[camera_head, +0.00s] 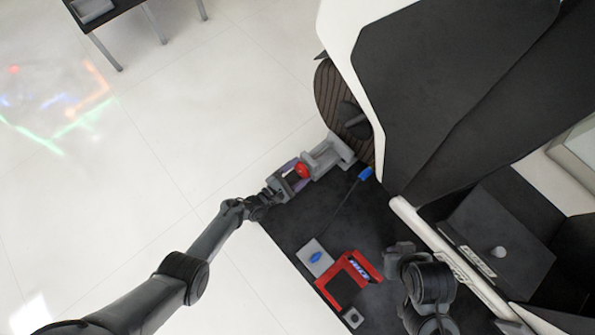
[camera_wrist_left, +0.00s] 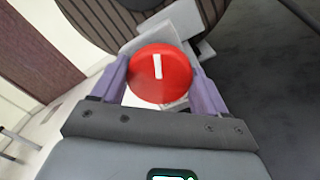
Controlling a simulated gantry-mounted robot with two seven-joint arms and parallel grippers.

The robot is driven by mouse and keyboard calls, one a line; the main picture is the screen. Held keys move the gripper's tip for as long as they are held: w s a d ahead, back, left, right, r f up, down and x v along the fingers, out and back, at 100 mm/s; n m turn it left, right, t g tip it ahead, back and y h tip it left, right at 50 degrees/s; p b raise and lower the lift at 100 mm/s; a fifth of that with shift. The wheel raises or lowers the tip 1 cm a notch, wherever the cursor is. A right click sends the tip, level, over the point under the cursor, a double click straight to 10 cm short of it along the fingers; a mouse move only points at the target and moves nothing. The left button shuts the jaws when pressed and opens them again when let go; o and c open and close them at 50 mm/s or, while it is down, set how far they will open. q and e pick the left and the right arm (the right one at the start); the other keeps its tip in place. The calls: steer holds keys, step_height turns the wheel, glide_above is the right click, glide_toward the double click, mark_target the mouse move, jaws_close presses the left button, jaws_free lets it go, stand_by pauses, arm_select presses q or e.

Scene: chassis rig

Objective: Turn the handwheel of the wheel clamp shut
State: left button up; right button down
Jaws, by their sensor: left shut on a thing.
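The red round handwheel (camera_wrist_left: 160,78) with a white mark sits between the purple fingers of my left gripper (camera_wrist_left: 162,88), which is shut on it. In the head view the handwheel (camera_head: 302,171) is at the near end of the grey wheel clamp (camera_head: 333,153), and my left gripper (camera_head: 296,178) reaches it from the lower left. The clamp's far end is by the dark ribbed tyre (camera_head: 335,105). The fingers hide the handwheel's side edges. My right gripper (camera_head: 400,249) is over the dark table at the lower right; its fingers are too small to judge.
The dark table (camera_head: 300,222) bears a red tool (camera_head: 349,283), a grey block with a blue part (camera_head: 315,257) and a blue-handled rod (camera_head: 365,174). A large white and black vehicle body (camera_head: 450,90) stands at the right. Open floor lies at left.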

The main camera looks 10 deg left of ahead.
arm_select(q)
steer(key=shift+m, duration=0.9)
steer(key=o, duration=0.8)
steer(key=shift+o, duration=1.2)
steer(key=shift+d, duration=0.1)
steer(key=shift+o, duration=0.2)
steer(key=shift+w, duration=0.1)
steer(key=p+v, duration=0.4)
steer(key=v, duration=0.6)
steer(key=shift+s+a, duration=0.25)
steer(key=shift+s, duration=0.05)
